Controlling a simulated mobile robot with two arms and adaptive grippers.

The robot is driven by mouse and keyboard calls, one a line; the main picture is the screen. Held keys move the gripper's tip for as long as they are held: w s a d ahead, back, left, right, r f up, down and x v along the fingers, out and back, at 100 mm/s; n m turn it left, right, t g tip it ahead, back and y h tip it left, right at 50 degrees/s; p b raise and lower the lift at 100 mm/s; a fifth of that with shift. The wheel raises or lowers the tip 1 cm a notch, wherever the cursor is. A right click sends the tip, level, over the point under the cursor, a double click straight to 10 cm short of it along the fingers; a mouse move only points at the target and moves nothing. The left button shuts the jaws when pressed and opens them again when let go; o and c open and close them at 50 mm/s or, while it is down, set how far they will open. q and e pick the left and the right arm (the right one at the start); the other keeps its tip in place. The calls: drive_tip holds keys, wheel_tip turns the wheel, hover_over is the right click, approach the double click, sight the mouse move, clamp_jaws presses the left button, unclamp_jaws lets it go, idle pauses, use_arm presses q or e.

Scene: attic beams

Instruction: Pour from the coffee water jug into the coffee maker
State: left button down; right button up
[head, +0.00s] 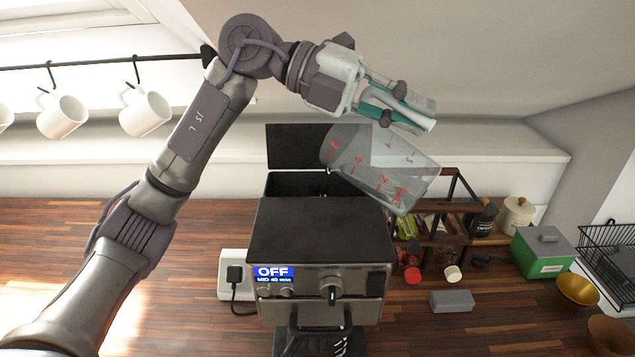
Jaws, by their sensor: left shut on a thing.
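The coffee water jug (378,165) is clear with red level marks. My left gripper (400,105) is shut on it at its upper right side. The jug is tilted and in the air, with its high-number end toward the left, above the back right of the coffee maker. The coffee maker (320,228) is a dark, steel-fronted machine with a knob and an "OFF" display. Its black lid (292,145) stands raised at the back, over an open compartment (295,184). I cannot tell any water in the jug or a stream. My right gripper is not in view.
White mugs (145,112) hang from a rail at the left. A wooden rack (440,225) with jars stands right of the coffee maker. A grey box (452,301), a green box (543,253) and a gold bowl (577,290) lie further right. The left counter is mostly clear.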

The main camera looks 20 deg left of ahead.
use_arm(q)
drive_tip(key=shift+w+a+h, duration=0.2)
drive_tip(key=shift+a+h, duration=0.1)
drive_tip(key=shift+a, duration=0.15)
